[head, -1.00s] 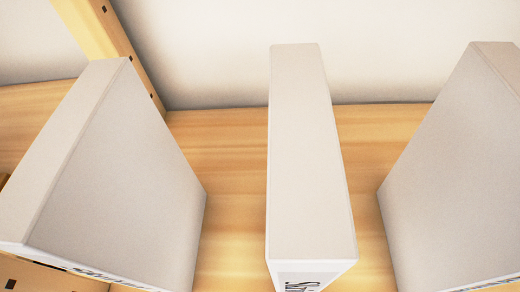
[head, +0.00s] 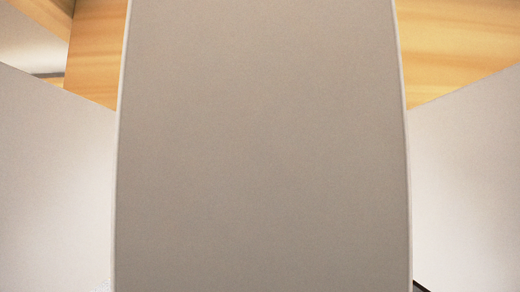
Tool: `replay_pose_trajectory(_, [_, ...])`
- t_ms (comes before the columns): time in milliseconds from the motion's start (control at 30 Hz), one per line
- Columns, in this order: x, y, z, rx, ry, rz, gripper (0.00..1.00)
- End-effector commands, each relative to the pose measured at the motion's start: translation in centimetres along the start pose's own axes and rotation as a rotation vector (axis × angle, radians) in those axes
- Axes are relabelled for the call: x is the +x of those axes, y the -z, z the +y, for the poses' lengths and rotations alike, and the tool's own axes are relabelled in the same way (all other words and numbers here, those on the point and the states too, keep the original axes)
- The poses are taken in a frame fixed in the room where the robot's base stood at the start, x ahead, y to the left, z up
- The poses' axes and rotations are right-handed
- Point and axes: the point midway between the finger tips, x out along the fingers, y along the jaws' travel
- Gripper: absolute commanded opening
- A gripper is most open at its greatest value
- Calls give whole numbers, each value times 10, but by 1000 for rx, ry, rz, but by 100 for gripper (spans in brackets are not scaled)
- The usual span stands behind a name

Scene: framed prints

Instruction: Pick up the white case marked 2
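Wooden shelf surface (head: 455,45) shows behind. A small dark bit at the lower right is unclear.

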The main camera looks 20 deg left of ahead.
Motion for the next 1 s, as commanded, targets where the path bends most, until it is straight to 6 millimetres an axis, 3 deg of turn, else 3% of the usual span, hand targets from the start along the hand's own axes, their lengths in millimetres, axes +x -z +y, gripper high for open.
replay_pose_trajectory(200, [1,0,0,0,-1,1,60])
replay_pose_trajectory(467, [1,0,0,0,-1,1,2])
replay_pose_trajectory(500, [1,0,0,0,-1,1,0])
replay_pose_trajectory(1000, [-1,-3,0,0,-2,3,0])
